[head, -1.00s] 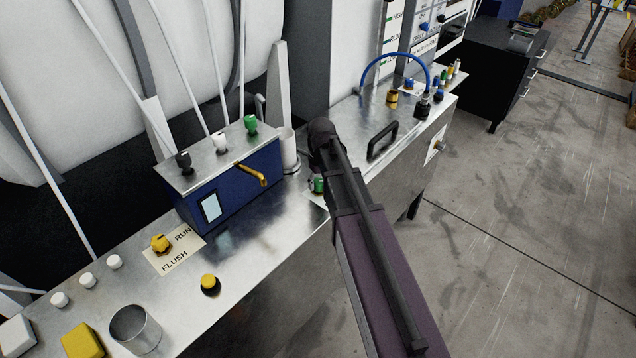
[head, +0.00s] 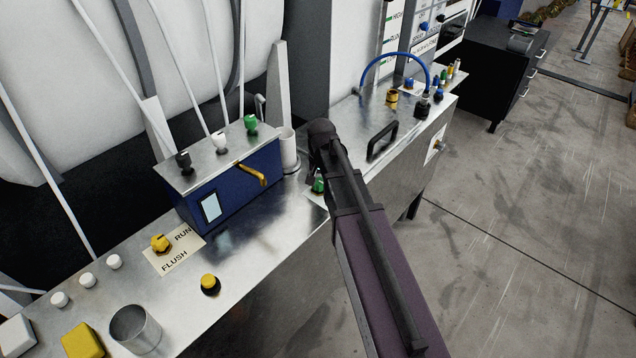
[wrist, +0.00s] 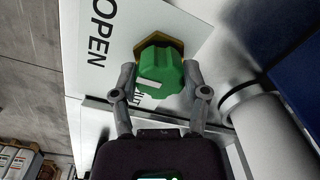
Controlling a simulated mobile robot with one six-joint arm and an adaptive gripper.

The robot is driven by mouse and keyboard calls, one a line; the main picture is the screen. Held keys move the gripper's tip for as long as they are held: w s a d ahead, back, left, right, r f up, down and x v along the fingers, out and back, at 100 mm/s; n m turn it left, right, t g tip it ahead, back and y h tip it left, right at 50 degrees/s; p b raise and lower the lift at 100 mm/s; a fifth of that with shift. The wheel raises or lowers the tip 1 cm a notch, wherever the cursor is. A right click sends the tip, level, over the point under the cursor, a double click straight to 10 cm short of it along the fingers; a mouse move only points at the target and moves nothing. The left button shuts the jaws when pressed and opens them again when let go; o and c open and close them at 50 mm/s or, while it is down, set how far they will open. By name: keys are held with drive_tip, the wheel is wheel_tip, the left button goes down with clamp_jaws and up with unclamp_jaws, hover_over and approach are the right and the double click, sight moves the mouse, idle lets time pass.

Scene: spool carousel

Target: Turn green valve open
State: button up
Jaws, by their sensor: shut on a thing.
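The green valve (wrist: 160,70) is a faceted green knob with a white mark, seated on a yellow base. A white label plate (wrist: 125,32) reading OPEN lies beside it; a second word is mostly hidden by my gripper. My gripper (wrist: 159,80) has a finger on each side of the knob and is shut on it. The white mark sits near the knob's lower edge in the wrist view. In the head view the green valve (head: 319,186) shows only partly beside my gripper (head: 316,176), and my arm covers the rest.
A blue box (head: 232,188) with black, white and green knobs on top stands left of my gripper. A white cylinder (head: 288,150) is close behind the valve. A black handle (head: 382,140) is to the right. A yellow RUN/FLUSH knob (head: 161,243) is at the front left.

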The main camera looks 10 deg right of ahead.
drive_tip(key=shift+s, duration=0.15)
idle(0.3)
drive_tip(key=o, duration=1.1)
drive_tip(key=shift+o, duration=0.2)
